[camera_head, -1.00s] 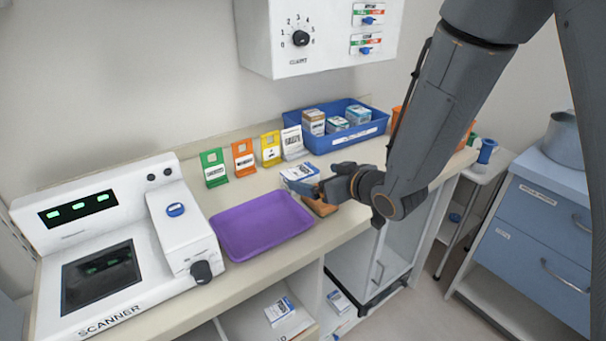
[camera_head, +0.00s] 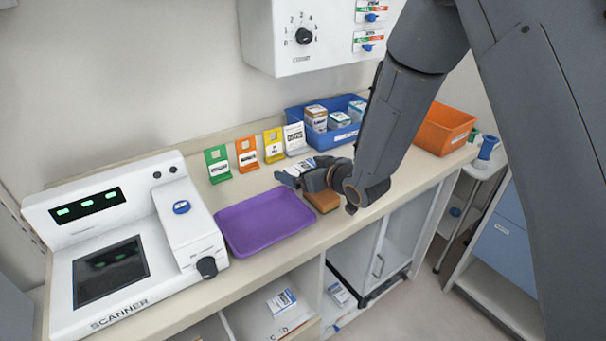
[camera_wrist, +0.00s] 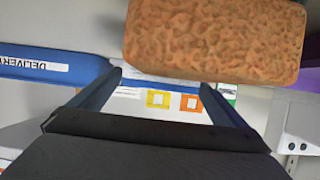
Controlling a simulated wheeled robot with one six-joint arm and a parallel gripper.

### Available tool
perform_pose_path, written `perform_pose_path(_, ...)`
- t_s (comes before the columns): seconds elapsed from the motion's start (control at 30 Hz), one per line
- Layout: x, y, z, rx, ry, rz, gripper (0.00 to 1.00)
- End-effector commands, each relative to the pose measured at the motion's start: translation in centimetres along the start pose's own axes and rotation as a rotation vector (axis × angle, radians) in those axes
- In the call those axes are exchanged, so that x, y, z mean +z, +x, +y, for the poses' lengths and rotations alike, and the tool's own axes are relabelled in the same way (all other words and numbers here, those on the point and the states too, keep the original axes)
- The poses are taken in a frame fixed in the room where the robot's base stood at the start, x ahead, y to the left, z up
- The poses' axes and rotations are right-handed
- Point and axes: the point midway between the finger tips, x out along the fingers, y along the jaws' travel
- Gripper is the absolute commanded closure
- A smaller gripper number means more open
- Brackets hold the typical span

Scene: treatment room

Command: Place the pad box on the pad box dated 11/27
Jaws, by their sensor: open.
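A white-and-blue box (camera_head: 301,166) sits on the counter at my gripper's fingers, partly hidden by them. My gripper (camera_head: 300,173) is open and low over the counter, beside the box. Its two fingers (camera_wrist: 160,92) also show apart in the wrist view. I cannot tell whether they touch the box. Other boxes stand in the blue tray (camera_head: 352,136), including a brown-and-white one (camera_head: 316,118). More white-and-blue boxes lie on the lower shelves, one on the left (camera_head: 281,303) and one on the right (camera_head: 340,294). I cannot read any date.
An orange-brown sponge-like block (camera_head: 323,201) lies under my gripper and looms large in the wrist view (camera_wrist: 215,40). A purple tray (camera_head: 264,222) is left of it, then the scanner (camera_head: 120,250). Coloured cards (camera_head: 246,155) stand behind. An orange bin (camera_head: 443,129) is at right.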

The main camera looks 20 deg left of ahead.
Motion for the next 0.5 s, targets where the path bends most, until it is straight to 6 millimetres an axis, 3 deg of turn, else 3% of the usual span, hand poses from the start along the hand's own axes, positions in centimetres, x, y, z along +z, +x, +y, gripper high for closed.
perform_pose_path(0.1, 0.02, -0.03, 0.05, 0.001, 0.000, 0.000, 0.06)
perform_pose_path(0.4, 0.00, -0.05, 0.05, 0.001, 0.000, 0.000, 0.53)
perform_pose_path(0.5, 0.00, -0.05, 0.05, 0.001, 0.000, 0.000, 0.53)
